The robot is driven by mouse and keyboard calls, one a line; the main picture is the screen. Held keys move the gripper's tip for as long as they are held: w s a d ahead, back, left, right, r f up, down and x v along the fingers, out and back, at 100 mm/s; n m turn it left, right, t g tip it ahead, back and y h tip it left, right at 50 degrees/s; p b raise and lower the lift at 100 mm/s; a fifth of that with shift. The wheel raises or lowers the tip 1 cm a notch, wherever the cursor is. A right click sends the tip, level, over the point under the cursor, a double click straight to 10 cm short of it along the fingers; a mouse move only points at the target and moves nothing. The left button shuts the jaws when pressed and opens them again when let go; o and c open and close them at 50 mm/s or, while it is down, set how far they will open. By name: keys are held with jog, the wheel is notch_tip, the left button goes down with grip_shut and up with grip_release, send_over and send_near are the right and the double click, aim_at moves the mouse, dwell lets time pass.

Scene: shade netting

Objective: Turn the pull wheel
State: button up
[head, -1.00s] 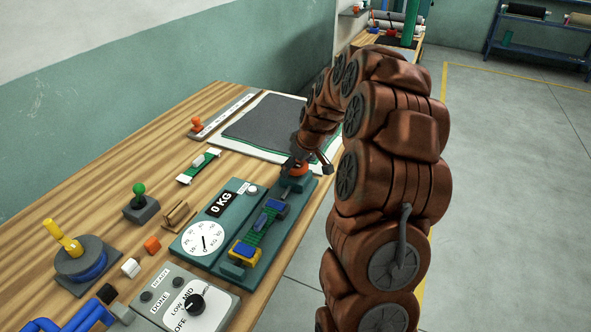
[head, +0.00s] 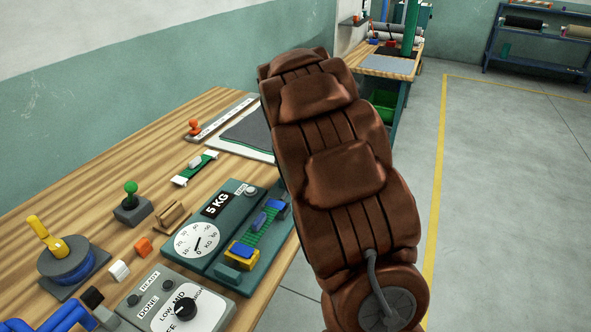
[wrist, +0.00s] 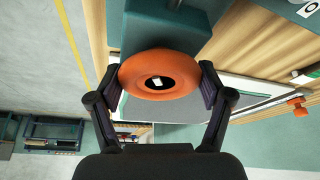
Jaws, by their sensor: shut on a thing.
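The orange pull wheel (wrist: 135,72) is a thick ring with a dark hub, in the upper middle of the wrist view. My gripper (wrist: 160,78) is shut on it, with one finger on each side of its rim. In the head view my arm hides the wheel and the gripper. The wheel sits at the end of the teal tester (head: 213,241). A green strip (head: 253,236) with blue and yellow clamps lies along the tester.
A grey control box (head: 219,312) with a black knob stands nearest on the wooden bench (head: 95,188). A green-knobbed lever (head: 131,205) and a yellow-handled blue turntable (head: 68,262) are at left. A dark mat (head: 250,134) lies behind. Floor at right is clear.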

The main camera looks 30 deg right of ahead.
jog(key=shift+m+g, duration=0.3)
jog(key=shift+m, duration=0.2)
jog(key=o, duration=1.1)
jog(key=shift+r, duration=0.15)
jog(key=v, duration=1.1)
jog(key=shift+s+a+r, duration=0.25)
dwell(0.6)
